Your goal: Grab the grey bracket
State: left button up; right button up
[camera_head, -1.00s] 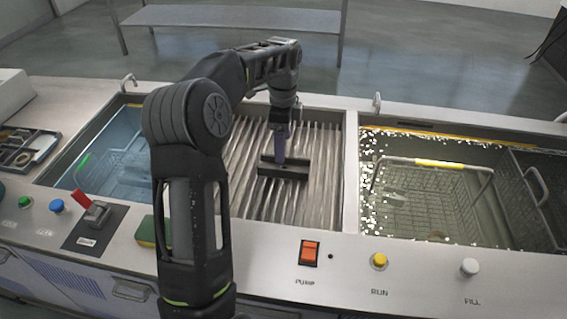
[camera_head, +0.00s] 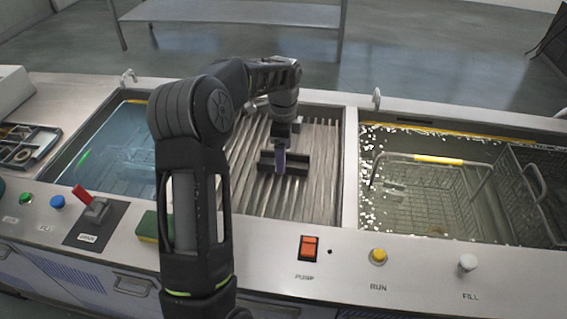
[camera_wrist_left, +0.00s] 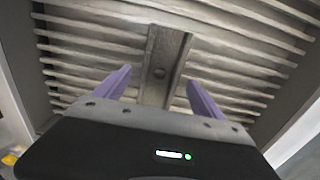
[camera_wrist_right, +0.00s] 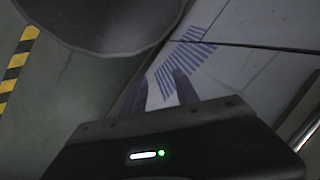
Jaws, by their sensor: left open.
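The grey bracket (camera_head: 297,163) lies on the ribbed metal drain in the middle bay, looking like a dark channel-shaped bar. In the left wrist view the bracket (camera_wrist_left: 165,60) runs lengthwise between my fingers, with a round hole in its floor. My left gripper (camera_wrist_left: 160,86) is open, one purple finger on each side of the bracket's near part. In the head view my left gripper (camera_head: 281,160) points down over the bracket's middle; whether the fingers touch it I cannot tell. My right gripper (camera_wrist_right: 161,78) is open and empty, away from the bracket, over the cabinet front.
The left bay holds a blue-lit water tank (camera_head: 120,150). The right bay holds a wire basket (camera_head: 425,195) with a yellow handle grip. A sponge (camera_head: 148,226) sits partly behind my arm.

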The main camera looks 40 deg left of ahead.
pick_arm(q)
notch_tip(320, 180, down, 3)
jog(key=shift+r, duration=0.2)
jog(key=shift+c, duration=0.2)
jog(key=shift+r, duration=0.1)
grip_shut()
dwell(0.8)
